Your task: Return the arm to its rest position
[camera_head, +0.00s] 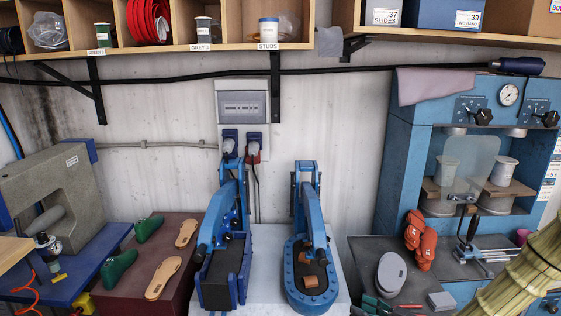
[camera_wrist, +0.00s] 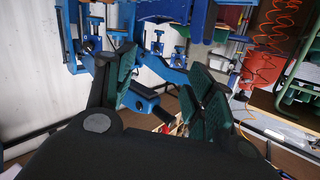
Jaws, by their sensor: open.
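My gripper (camera_wrist: 163,95) shows in the wrist view with its two dark fingers and green pads spread wide apart. The space between the pads holds nothing that I can make out; blue metal equipment (camera_wrist: 170,72) shows behind it. Whether the fingers touch any of that equipment I cannot tell, but they look clear of it. My arm and gripper are not seen in the head view.
Two blue presses (camera_head: 222,245) (camera_head: 310,250) stand on a pale bench. Green shoe forms (camera_head: 118,268) and tan soles (camera_head: 163,277) lie left. A large blue machine (camera_head: 400,150) stands right, near red forms (camera_head: 421,240). A straw-coloured bundle (camera_head: 520,275) fills the lower right. Shelves (camera_head: 180,48) hang above.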

